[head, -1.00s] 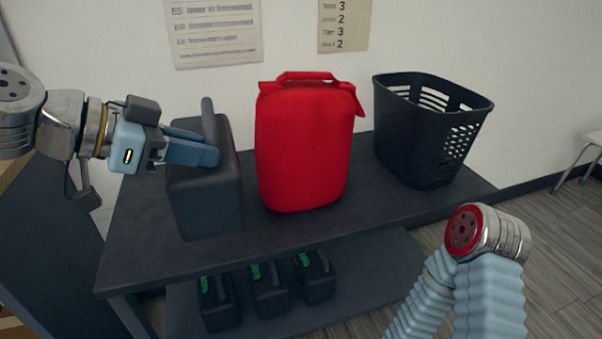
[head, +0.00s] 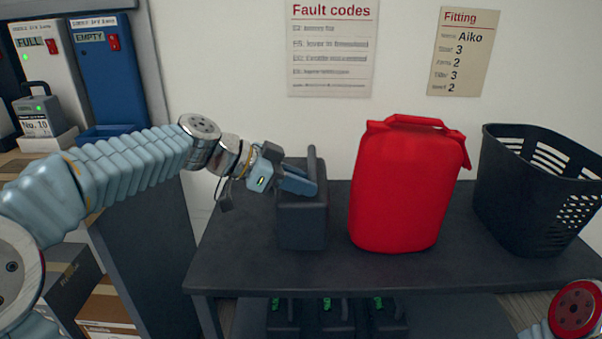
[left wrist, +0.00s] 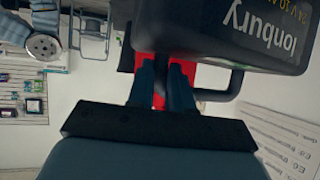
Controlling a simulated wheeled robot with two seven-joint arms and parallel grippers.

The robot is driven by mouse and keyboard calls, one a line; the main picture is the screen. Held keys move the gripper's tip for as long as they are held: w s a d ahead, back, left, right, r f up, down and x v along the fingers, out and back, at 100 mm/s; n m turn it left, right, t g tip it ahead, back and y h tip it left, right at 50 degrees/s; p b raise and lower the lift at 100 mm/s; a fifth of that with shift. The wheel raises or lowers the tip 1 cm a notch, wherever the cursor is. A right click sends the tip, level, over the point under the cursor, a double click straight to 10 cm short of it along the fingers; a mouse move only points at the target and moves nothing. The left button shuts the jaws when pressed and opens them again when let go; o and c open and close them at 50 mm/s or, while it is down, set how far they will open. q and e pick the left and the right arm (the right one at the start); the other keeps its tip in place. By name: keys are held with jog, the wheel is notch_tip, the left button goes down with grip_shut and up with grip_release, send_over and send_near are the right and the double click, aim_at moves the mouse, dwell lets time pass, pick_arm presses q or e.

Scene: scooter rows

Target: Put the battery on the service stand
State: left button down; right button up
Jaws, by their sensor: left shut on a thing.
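The battery (head: 302,222) is a dark box with an upright handle, left of the red bag in the head view. My left gripper (head: 297,181) is shut on its handle from the left. In the left wrist view the battery (left wrist: 240,35) fills the top right, with pale lettering, and its handle runs between the fingers (left wrist: 160,90). The battery is upright over the dark table; I cannot tell whether its base touches the top. My right gripper is out of view. No thing is clearly marked as the service stand.
The red bag (head: 405,190) stands close beside the battery, and a black basket (head: 535,200) is at the right. Several dark batteries sit on the lower shelf. At far left are a white FULL unit (head: 55,65), a blue EMPTY unit (head: 105,75) and a grey No. 10 battery (head: 38,115).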

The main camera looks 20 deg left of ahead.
pick_arm(q)
jog(key=shift+w+a+f, duration=0.25)
jog(key=shift+w+f, duration=0.6)
jog(key=shift+f, duration=1.7)
jog(key=c, duration=1.3)
grip_release()
jog(key=shift+f, duration=0.2)
jog(key=shift+c, duration=0.2)
jog(key=o, duration=0.9)
jog(key=shift+c, duration=0.2)
jog(key=shift+r, duration=0.1)
jog(key=v, duration=1.2)
